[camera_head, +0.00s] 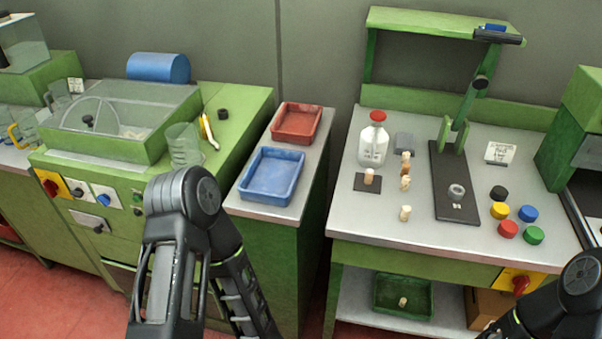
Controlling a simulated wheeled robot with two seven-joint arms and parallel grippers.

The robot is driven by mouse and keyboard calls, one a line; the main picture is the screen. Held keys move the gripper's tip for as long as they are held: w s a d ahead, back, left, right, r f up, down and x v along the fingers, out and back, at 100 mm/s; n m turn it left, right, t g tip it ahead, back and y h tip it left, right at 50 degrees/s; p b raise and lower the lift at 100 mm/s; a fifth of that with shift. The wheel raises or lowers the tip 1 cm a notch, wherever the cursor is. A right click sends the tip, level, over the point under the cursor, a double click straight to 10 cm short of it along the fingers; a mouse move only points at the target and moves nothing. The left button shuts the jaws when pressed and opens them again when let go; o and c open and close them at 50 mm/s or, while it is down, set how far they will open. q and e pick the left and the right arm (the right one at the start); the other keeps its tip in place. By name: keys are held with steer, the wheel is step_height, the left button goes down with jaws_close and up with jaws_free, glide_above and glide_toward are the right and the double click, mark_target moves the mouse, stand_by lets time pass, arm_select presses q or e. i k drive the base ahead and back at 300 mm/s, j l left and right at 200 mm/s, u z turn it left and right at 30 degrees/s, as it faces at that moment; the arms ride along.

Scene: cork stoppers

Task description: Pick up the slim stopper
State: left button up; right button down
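Several small cork stoppers stand on the right worktop. One pale stopper (369,176) is on a dark square mat (362,187) in front of a white bottle with a red cap (374,140). A short row holds a pale stopper (406,157), a browner stopper (405,169) and another pale stopper (405,183). One stopper (405,213) stands apart, nearer the front edge. Another stopper (403,301) is in the green tray (385,306) on the lower shelf. I cannot tell which is the slim one. Both my arms show at the bottom, but neither gripper is in view.
A black plate with a green lever stand (446,170) and a grey ring (456,191) is right of the stoppers. Several coloured caps (508,229) lie farther right. A red tray (297,122) and blue tray (271,176) sit on the middle counter. A gap separates the counters.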

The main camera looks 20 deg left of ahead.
mark_target(369, 176)
steer(key=u, duration=0.1)
steer(key=i+j, duration=0.1)
steer(key=j, duration=0.4)
steer(key=i+j, duration=0.1)
steer(key=j, duration=0.4)
steer(key=z, duration=2.1)
